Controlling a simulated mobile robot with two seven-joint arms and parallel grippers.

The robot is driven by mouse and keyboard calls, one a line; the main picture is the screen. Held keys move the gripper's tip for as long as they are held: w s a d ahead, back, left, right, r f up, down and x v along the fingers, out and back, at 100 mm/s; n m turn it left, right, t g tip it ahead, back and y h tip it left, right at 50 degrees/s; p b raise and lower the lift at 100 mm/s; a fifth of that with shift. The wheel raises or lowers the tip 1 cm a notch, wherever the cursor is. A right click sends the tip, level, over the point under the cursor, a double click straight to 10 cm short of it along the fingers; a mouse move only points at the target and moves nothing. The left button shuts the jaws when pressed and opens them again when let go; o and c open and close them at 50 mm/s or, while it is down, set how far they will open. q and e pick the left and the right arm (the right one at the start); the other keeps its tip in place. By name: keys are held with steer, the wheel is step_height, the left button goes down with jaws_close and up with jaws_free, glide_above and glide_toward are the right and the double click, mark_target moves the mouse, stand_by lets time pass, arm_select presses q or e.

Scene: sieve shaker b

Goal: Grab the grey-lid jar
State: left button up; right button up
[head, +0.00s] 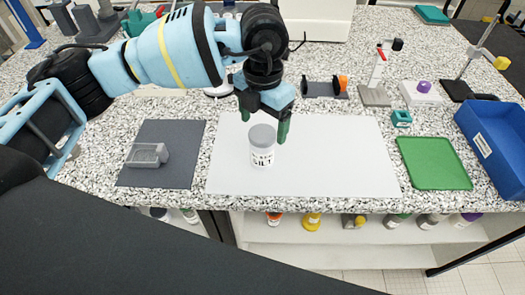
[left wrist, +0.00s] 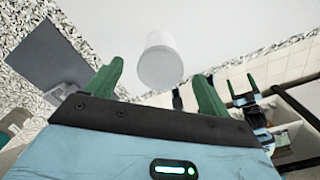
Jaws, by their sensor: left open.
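The grey-lid jar (head: 262,147) stands upright on the white mat (head: 330,165) in the head view. It has a white body with a dark printed label. My left gripper (head: 264,124) is open, with its green fingers at and above the jar's lid, one to each side in the picture. In the left wrist view the jar's grey lid (left wrist: 160,62) lies ahead of and between the open fingers (left wrist: 160,88). I see no clear contact between fingers and jar.
A dark grey mat (head: 160,175) with a grey block (head: 148,155) lies left of the white mat. A green tray (head: 433,163) and a blue bin (head: 497,140) stand to the right. A teal piece (head: 401,118) sits near the white mat's right edge. Several lab stands are behind.

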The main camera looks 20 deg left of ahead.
mark_target(261, 134)
arm_select(q)
steer(key=shift+s+a+f, duration=0.1)
steer(key=shift+s+f, duration=0.05)
steer(key=shift+f, duration=1.15)
steer(key=shift+s+f, duration=0.15)
steer(key=shift+f, duration=1.15)
steer(key=c, duration=1.4)
steer(key=shift+r, duration=0.1)
steer(key=shift+r, duration=0.5)
steer(key=shift+s+d+r, duration=0.25)
steer(key=shift+r, duration=0.4)
steer(key=shift+s+d+r, duration=0.2)
steer(key=shift+s+r, duration=0.05)
steer(key=shift+r, duration=0.35)
steer(key=s+d+r, duration=0.1)
steer(key=s+d, duration=0.8)
steer(key=s, duration=0.2)
steer(key=shift+s+r, duration=0.2)
steer(key=shift+s, duration=0.05)
